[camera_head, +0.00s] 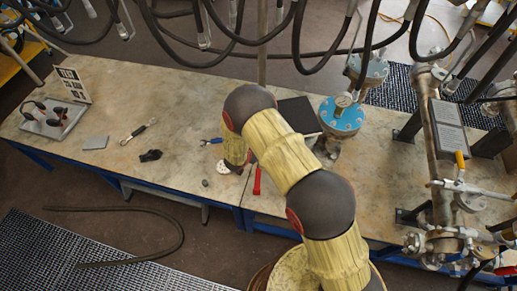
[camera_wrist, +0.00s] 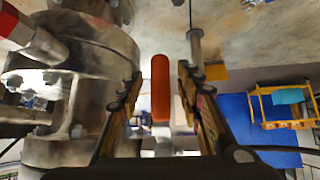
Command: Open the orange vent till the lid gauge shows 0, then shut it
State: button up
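The vessel with a blue lid (camera_head: 341,117) stands at the table's back edge in the head view. A round gauge (camera_head: 344,100) sits on the lid; its reading is too small to make out. In the wrist view, an orange-red handle (camera_wrist: 160,88) stands between the fingers of my gripper (camera_wrist: 159,80), with a gap on each side. My gripper is open there, beside a grey flanged body (camera_wrist: 82,70) at left. I cannot tell whether this handle is the orange vent.
The table (camera_head: 190,100) holds a wrench (camera_head: 138,131), a red-handled tool (camera_head: 257,181), a black flat item (camera_head: 298,113) and a headset (camera_head: 45,115). A pipe assembly with a yellow-orange lever (camera_head: 461,160) stands at right. Hoses (camera_head: 300,55) hang above.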

jog(key=v, duration=1.2)
dwell(0.4)
